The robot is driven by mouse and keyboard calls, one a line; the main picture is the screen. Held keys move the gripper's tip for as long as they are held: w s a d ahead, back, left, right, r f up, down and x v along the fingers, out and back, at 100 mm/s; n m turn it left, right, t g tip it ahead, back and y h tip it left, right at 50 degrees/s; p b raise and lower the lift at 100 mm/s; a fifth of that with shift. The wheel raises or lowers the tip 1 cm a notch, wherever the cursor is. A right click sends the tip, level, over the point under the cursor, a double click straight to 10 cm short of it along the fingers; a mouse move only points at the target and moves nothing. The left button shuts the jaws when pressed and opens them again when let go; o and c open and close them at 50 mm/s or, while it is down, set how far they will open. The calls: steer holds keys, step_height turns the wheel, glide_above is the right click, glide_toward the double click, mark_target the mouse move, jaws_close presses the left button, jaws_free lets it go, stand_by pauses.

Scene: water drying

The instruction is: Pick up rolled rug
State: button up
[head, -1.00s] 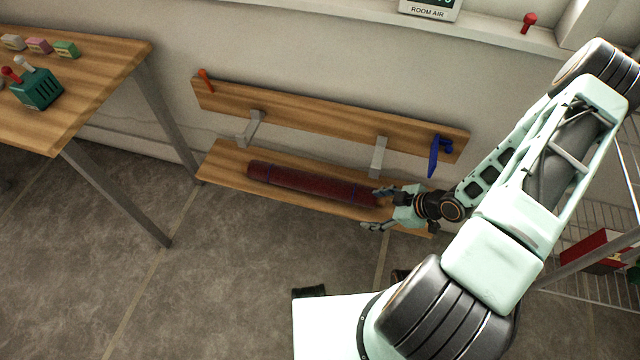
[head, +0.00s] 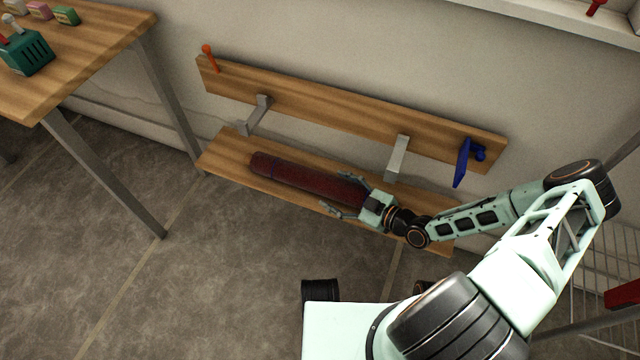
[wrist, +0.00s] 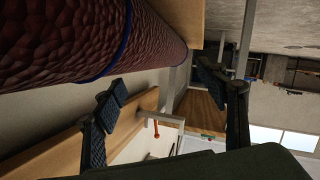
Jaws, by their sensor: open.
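The rolled rug (head: 300,177) is a dark red, textured roll with a thin blue band near its far end. It lies lengthwise on the lower wooden plank of the bench (head: 222,160). My gripper (head: 338,192) is open at the rug's right end, with one finger on the wall side and one on the front side. In the wrist view the rug (wrist: 90,35) fills the upper left, with a blue band around it, and the open fingers (wrist: 160,78) show below and beside it. I cannot tell whether a finger touches the rug.
An upper plank (head: 340,107) on grey brackets runs along the wall above the rug, with an orange peg (head: 210,58) and a blue hook (head: 463,162). A wooden table (head: 85,50) with small blocks stands at left. Floor (head: 230,260) in front is clear.

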mark_target(324, 184)
steer(key=x, duration=0.2)
steer(key=b+x, duration=0.1)
steer(key=x, duration=0.1)
steer(key=shift+w+f+b, duration=0.25)
steer(key=shift+f+b, duration=0.05)
steer(key=shift+f, duration=0.1)
steer(key=shift+w+a, duration=0.25)
steer(key=shift+a, duration=0.05)
jaws_close()
steer(key=shift+r, duration=0.1)
